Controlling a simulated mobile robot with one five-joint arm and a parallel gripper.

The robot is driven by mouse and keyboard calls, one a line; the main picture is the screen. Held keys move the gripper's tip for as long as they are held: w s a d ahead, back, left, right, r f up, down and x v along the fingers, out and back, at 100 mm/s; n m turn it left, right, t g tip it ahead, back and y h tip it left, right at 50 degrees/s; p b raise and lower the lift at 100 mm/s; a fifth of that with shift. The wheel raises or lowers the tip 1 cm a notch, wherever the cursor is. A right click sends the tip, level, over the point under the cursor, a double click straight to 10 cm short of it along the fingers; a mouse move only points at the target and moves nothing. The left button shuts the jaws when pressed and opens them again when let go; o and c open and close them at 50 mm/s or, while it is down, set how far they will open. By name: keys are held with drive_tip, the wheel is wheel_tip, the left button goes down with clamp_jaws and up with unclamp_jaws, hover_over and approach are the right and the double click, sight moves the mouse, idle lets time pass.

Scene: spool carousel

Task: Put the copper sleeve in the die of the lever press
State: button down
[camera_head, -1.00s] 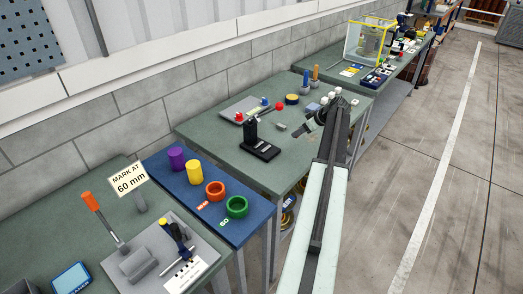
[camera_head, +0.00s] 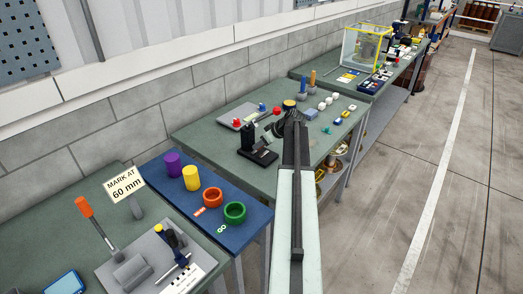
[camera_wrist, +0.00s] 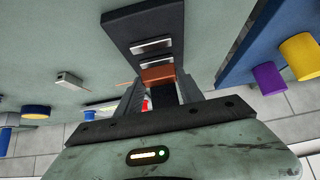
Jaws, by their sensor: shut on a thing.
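The copper sleeve (camera_wrist: 158,74) shows as an orange-brown piece between the fingers of my gripper (camera_wrist: 161,88) in the wrist view. My gripper is shut on it. Just beyond the sleeve in that view is the black base of the lever press (camera_wrist: 142,22), with two bright metal parts on it. In the head view the lever press (camera_head: 258,155) stands on the middle green bench, and my gripper (camera_head: 273,131) is close beside its upright. The die is not clearly made out. I cannot tell whether the sleeve touches the press.
A grey plate with coloured knobs (camera_head: 245,116) lies behind the press. Small parts (camera_head: 338,121) lie to its right.

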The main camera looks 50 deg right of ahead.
sight(262, 154)
wheel_tip(262, 154, down, 4)
drive_tip(key=shift+s+d+r+b, duration=0.1)
drive_tip(key=shift+d+r+b, duration=0.1)
drive_tip(key=shift+b, duration=0.8)
drive_tip(key=shift+a+r, duration=0.1)
drive_tip(key=shift+r, duration=0.2)
drive_tip(key=shift+f, duration=0.25)
drive_tip(key=c, duration=0.7)
unclamp_jaws()
drive_tip(key=shift+r, duration=0.1)
drive_tip(key=shift+c, duration=0.2)
